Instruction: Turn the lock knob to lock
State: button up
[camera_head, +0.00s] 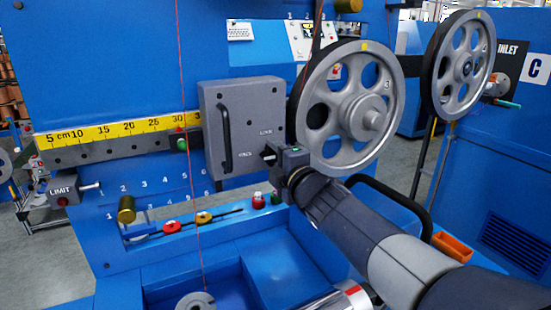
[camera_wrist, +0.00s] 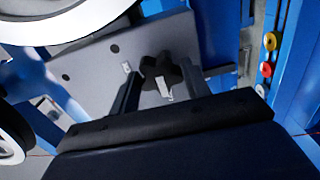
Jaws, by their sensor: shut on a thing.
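The lock knob (camera_wrist: 152,68) is a dark, lobed knob on the face of a grey box (camera_head: 222,105). In the wrist view it sits between the two fingers of my gripper (camera_wrist: 160,88), which is shut on it. A pale pointer strip shows on the knob. In the head view my gripper (camera_head: 272,156) reaches the box's lower right from the right and hides part of the knob (camera_head: 267,153). Small lettering stands above the knob and to its left. I cannot tell exactly which mark the pointer faces.
A large grey pulley wheel (camera_head: 328,128) stands close above my arm, and another wheel (camera_head: 448,75) is farther right. A black handle (camera_head: 224,138) is on the box. A yellow scale (camera_head: 110,131), a red thread (camera_head: 188,195) and coloured slot knobs (camera_head: 171,227) lie to the left.

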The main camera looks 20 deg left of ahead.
jog(key=shift+c, duration=0.7)
jog(key=shift+m, duration=0.3)
jog(key=m+p, duration=0.1)
jog(key=m, duration=0.1)
jog(key=shift+m+p, duration=0.3)
jog(key=shift+p, duration=0.1)
jog(key=m+p, duration=0.2)
jog(key=m, duration=0.3)
jog(key=shift+m+p, duration=0.3)
jog(key=m+p, duration=0.2)
jog(key=m, duration=0.3)
jog(key=shift+m+p, duration=0.95)
jog(key=shift+m, duration=1.05)
jog(key=shift+f, duration=0.1)
